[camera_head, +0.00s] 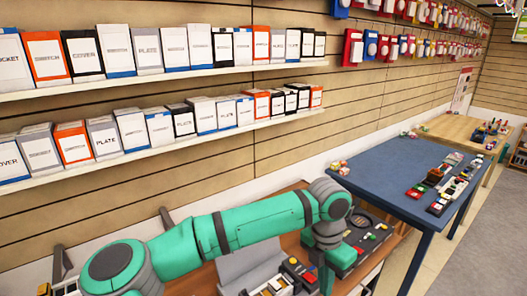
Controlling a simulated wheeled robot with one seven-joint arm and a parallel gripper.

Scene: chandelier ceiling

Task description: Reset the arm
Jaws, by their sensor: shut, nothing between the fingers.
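My green and dark grey arm reaches from the lower left across the brown wooden table (211,279) and bends down at its right end. My gripper (326,280) hangs at the low end of the arm, pointing down close over the table near the bottom edge of the view. It is shut and holds nothing. Its fingertips are small and hard to make out among the items behind them.
A grey panel with a round dial and buttons (362,241) lies right of my gripper. Small parts (280,285) lie left of it. A blue table (400,172) with small devices stands at right. Shelves of boxes (150,138) line the wall behind my arm.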

